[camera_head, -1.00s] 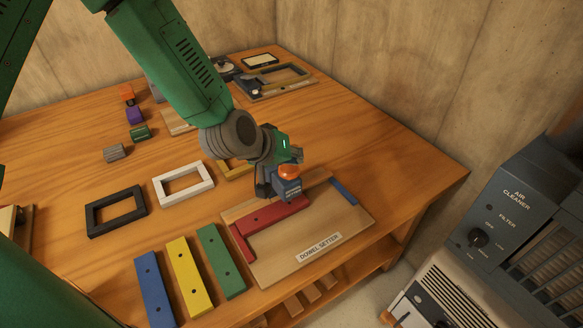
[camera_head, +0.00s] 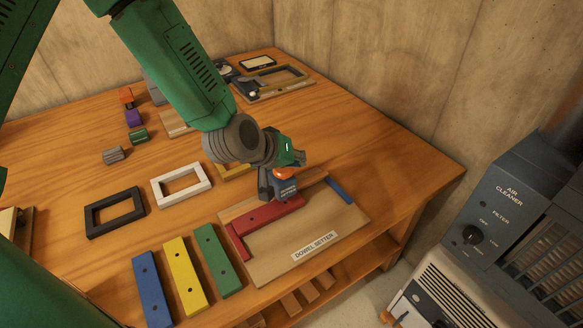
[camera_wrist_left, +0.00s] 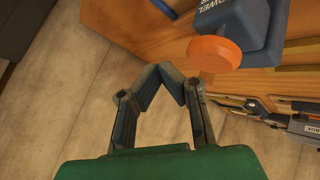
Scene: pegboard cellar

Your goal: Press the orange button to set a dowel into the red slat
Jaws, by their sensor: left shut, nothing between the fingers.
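The orange button (camera_head: 285,174) sits on top of the dark blue-grey head of the dowel setter (camera_head: 287,188). My green left gripper partly covers it in the head view. The red slat (camera_head: 268,216) lies on the setter's wooden base (camera_head: 290,250), one end at the head. In the left wrist view, my left gripper (camera_wrist_left: 171,72) is shut and empty, its fingertips together. The orange button (camera_wrist_left: 214,52) shows to the right of the fingertips, seemingly apart from them; the depth between them is unclear. My right gripper is not in view.
Blue (camera_head: 152,290), yellow (camera_head: 185,277) and green (camera_head: 217,260) slats lie left of the setter. Black (camera_head: 114,212) and white (camera_head: 181,184) frames lie behind them. Small blocks stand farther back. An air cleaner (camera_head: 500,240) stands right of the table.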

